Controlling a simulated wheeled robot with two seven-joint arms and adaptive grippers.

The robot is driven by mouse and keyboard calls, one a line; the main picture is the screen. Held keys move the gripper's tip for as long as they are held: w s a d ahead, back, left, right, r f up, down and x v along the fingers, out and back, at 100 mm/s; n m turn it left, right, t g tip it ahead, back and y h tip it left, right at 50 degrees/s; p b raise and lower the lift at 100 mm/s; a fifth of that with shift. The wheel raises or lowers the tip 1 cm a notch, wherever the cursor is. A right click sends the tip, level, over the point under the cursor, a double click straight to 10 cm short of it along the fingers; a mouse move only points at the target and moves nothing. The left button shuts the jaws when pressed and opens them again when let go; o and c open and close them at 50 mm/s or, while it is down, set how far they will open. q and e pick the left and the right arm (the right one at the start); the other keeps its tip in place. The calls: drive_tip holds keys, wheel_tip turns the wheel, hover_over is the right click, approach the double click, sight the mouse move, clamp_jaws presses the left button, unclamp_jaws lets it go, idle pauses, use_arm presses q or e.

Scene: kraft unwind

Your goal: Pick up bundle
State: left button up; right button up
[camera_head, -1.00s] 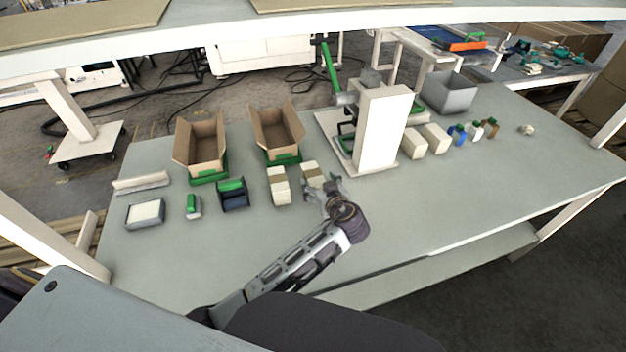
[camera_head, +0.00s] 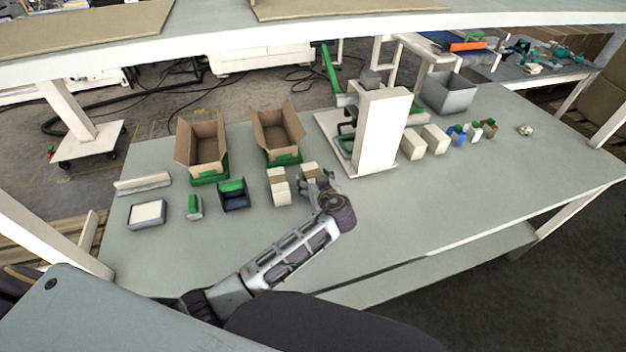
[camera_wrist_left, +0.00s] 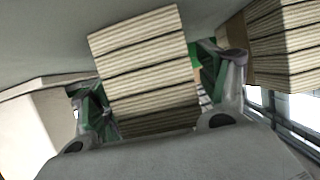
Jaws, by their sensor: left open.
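A cream bundle with a tan band (camera_head: 309,168) stands on the table in front of the right-hand carton, partly hidden by my gripper. A second similar bundle (camera_head: 278,187) stands just left of it. My left gripper (camera_head: 318,184) is at the near side of the first bundle, open. In the left wrist view the ridged, layered bundle (camera_wrist_left: 140,50) lies between the two spread green-and-grey fingers (camera_wrist_left: 148,78); a gap shows at least on the right side. The second bundle (camera_wrist_left: 285,45) is at the upper right there. My right gripper is not in view.
Two open cartons (camera_head: 203,150) (camera_head: 277,130) stand in green holders behind the bundles. A white upright machine (camera_head: 381,130) is close on the right. A dark green-topped holder (camera_head: 233,195) and a small tray (camera_head: 147,214) are left. The table's front right is clear.

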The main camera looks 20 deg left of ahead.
use_arm(q)
drive_tip(key=shift+w+a+f, duration=0.25)
drive_tip(key=shift+w+a, duration=0.1)
drive_tip(key=shift+w, duration=0.1)
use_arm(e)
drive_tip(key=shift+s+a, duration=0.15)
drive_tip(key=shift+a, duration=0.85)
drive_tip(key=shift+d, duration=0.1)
use_arm(q)
drive_tip(key=shift+c, duration=1)
drive_tip(key=c, duration=0.7)
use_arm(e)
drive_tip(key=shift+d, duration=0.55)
use_arm(q)
drive_tip(key=shift+c, duration=0.2)
